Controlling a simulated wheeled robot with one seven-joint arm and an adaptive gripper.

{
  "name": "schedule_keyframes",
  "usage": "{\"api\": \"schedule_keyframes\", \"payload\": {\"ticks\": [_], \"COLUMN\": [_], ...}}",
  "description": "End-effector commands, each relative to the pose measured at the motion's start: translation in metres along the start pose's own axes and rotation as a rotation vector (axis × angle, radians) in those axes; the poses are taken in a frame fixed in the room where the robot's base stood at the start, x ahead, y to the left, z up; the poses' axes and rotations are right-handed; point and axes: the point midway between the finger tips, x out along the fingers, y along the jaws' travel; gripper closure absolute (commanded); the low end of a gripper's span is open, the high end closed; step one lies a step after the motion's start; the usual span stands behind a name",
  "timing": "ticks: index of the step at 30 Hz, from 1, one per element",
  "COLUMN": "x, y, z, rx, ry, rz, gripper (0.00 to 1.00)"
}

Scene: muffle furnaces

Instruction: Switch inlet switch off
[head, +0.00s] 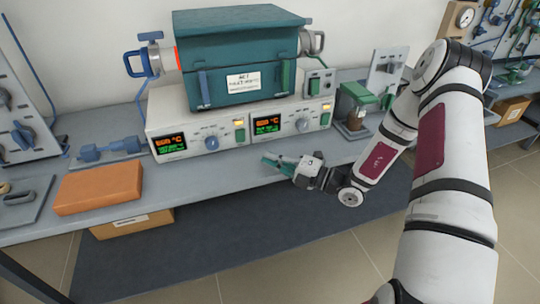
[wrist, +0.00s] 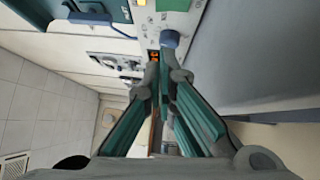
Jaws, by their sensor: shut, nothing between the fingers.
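A teal furnace (head: 240,55) stands on a pale control housing with two lit panels. The left panel (head: 171,143) and right panel (head: 267,126) each have a display, a blue knob and a green switch. The left green switch (head: 240,132) and right green switch (head: 325,117) have lit lamps above them. I cannot tell which control is the inlet switch. My gripper (head: 266,160) is shut and empty, in front of and below the right panel, apart from it. In the wrist view, my gripper's fingertips (wrist: 163,66) appear near a blue knob (wrist: 170,38) and part of an orange display.
An orange block (head: 98,188) and a blue fitting (head: 108,150) lie on the grey bench left of the furnace. A green-topped stand (head: 355,105) is to the right. Bench space in front of the housing is mostly clear.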

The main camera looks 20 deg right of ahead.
Motion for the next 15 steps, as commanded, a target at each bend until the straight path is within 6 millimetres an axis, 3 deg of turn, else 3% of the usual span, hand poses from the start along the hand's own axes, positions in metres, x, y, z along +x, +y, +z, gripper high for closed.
{"api": "schedule_keyframes", "payload": {"ticks": [11,15], "x": [0.075,0.09], "y": [-0.001,0.0], "z": [-0.001,0.015], "rx": [-0.001,-0.005], "ry": [0.004,0.001], "rz": [0.001,0.002], "gripper": [1.0,1.0]}}
